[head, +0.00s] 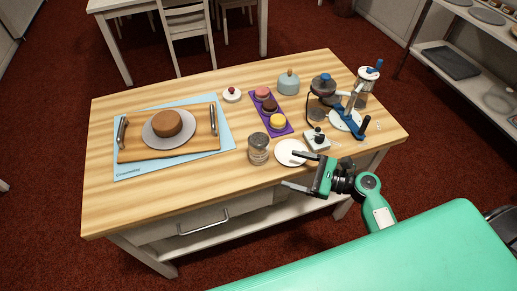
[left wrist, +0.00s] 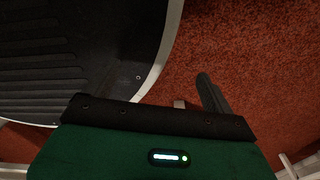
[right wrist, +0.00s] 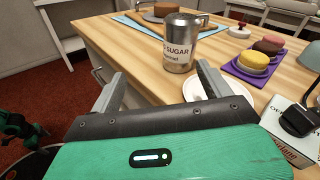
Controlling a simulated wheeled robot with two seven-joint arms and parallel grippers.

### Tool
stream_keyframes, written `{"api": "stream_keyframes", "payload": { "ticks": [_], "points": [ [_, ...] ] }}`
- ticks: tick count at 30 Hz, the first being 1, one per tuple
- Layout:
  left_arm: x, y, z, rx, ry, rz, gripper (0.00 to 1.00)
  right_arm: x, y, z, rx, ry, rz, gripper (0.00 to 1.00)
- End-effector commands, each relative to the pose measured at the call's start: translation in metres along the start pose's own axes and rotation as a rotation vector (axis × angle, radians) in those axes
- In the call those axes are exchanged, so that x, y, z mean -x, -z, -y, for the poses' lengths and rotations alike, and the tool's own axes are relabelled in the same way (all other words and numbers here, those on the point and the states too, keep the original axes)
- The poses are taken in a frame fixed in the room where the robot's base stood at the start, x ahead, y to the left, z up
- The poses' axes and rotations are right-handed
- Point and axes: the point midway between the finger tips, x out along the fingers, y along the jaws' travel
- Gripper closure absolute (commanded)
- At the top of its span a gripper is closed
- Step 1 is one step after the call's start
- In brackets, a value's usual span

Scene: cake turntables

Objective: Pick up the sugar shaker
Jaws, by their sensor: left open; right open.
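The sugar shaker (head: 258,148) is a grey metal can standing upright near the table's front edge in the head view. In the right wrist view the shaker (right wrist: 179,48) shows its "SUGAR" label and side handle. My right gripper (head: 298,170) is open and empty, at the table's front edge to the right of the shaker. In the right wrist view the gripper (right wrist: 160,74) points toward the shaker, with a gap between. My left gripper (left wrist: 145,92) is open and away from the table, above the red floor; it is outside the head view.
A white plate (head: 291,152) lies just right of the shaker. A purple tray (head: 278,130) with small cakes lies behind. A wooden board (head: 200,142) with a cake is at left. A blue-handled device (head: 323,86) stands at right. The table front-left of the shaker is clear.

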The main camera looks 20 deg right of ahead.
Motion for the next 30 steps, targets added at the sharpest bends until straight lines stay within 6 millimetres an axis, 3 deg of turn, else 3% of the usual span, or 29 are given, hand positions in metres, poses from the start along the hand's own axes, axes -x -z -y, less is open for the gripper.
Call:
{"api": "stream_keyframes", "payload": {
  "ticks": [3, 8, 12, 20, 26, 30],
  "points": [
    [0.000, 0.006, -0.001, 0.001, 0.000, -0.007, 0.12, 0.006, -0.004, 0.021, -0.139, 0.053, 0.060, 0.19],
    [0.002, 0.010, 0.001, 0.002, 0.001, -0.014, 0.12, 0.000, -0.008, 0.030, -0.200, 0.074, 0.092, 0.19],
    [0.008, 0.005, 0.001, 0.001, 0.001, -0.011, 0.12, -0.026, -0.012, 0.033, -0.200, 0.073, 0.093, 0.19],
    [0.012, -0.025, 0.001, -0.003, 0.000, 0.023, 0.12, -0.070, -0.014, 0.036, -0.198, 0.073, 0.090, 0.19],
    [0.015, -0.024, 0.000, -0.006, -0.001, 0.019, 0.12, -0.083, -0.015, 0.037, -0.198, 0.073, 0.089, 0.19],
    [0.025, -0.019, 0.001, -0.006, 0.000, 0.015, 0.12, -0.104, -0.020, 0.041, -0.198, 0.072, 0.090, 0.19]
  ]
}}
